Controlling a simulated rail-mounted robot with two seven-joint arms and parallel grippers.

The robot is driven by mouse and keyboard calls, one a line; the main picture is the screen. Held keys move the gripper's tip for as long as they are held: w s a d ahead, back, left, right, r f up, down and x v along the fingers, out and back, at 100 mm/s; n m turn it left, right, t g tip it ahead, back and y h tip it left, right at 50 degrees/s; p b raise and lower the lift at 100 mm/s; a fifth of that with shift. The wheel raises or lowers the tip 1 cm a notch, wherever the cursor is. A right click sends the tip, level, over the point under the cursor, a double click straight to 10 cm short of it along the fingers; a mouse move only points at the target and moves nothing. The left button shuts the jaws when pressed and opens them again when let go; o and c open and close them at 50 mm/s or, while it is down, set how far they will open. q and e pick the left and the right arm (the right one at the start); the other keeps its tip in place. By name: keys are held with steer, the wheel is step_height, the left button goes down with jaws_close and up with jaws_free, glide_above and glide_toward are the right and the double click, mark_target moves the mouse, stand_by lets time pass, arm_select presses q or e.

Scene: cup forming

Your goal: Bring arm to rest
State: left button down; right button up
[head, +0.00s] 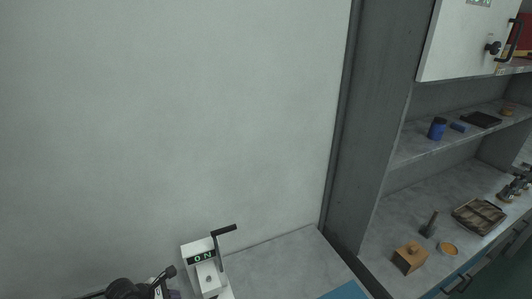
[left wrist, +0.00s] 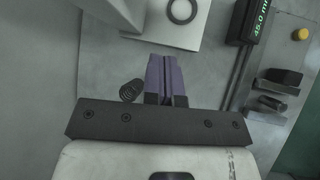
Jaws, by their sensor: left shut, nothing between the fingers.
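My left gripper (left wrist: 164,62) shows in the left wrist view with its purple fingers together and nothing between them. My right gripper cannot be made out.
A white block with a dark ring (left wrist: 182,10) and a black "45.0 mm" display (left wrist: 262,20) lie past the fingers. The grey worktop (head: 285,262) right of the machine is clear.

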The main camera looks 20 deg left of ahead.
arm_select(q)
steer(key=w+d+r+n+t+y, duration=0.1)
steer(key=w+r+n+t+y, duration=0.25)
steer(key=r+n+t, duration=0.65)
steer(key=w+d+r+n+t+y, duration=0.15)
steer(key=r+n+t+y, duration=0.25)
steer(key=r+n, duration=1.1)
steer(key=s+d+f+n+g+h, duration=0.1)
steer(key=s+d+f+n+g, duration=0.45)
steer(key=s+f, duration=0.4)
steer(key=s+d+f+n+g+h, duration=0.1)
steer(key=s+d+f+n+g, duration=0.5)
steer(key=s, duration=0.6)
steer(key=s+d+f+n+g+h, duration=0.1)
steer(key=s+d+f+n+g, duration=0.35)
steer(key=s+f+n, duration=0.55)
step_height(320, 180, up, 23)
steer(key=s+m+g+p, duration=0.1)
steer(key=s+m+p, duration=0.1)
steer(key=p, duration=2)
steer(key=shift+a+f, duration=0.2)
steer(key=shift+a, duration=0.1)
